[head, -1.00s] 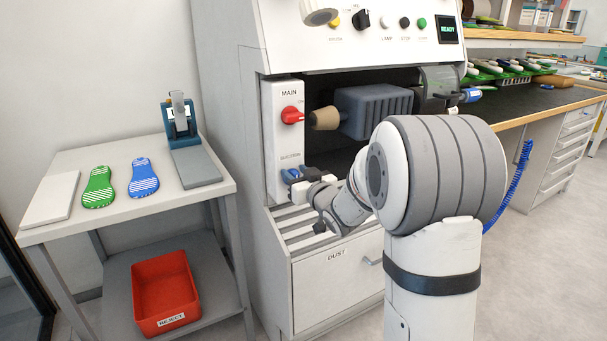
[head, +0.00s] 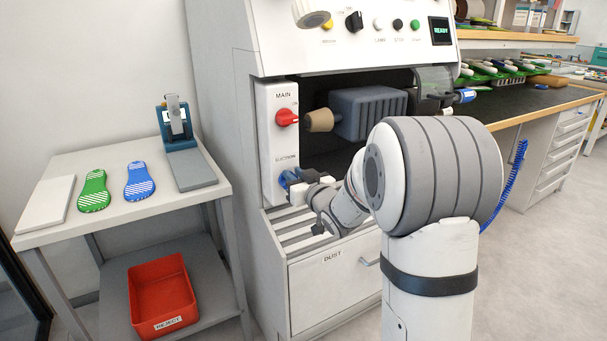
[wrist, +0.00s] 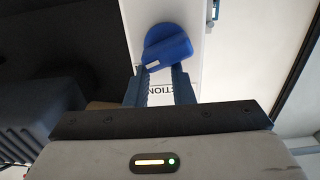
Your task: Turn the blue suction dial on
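The blue suction dial (head: 288,180) sits low on the white switch panel (head: 270,140) of the grinding machine. In the wrist view the dial (wrist: 168,45) is a round blue knob with a raised bar set at a slant and a pale mark at its left end. My gripper (wrist: 161,73) reaches to the dial's near edge. Its two dark blue fingers are apart, with part of the panel lettering visible between them. I cannot tell whether the tips touch the dial. In the head view my gripper (head: 298,185) is beside the dial and partly covers it.
A red main switch (head: 287,117) is above the dial on the same panel. The grey motor housing (head: 368,113) and tan grinding cone (head: 319,120) are to the right. A slatted ledge (head: 315,228) lies below my gripper. A side table (head: 130,215) with insoles stands at left.

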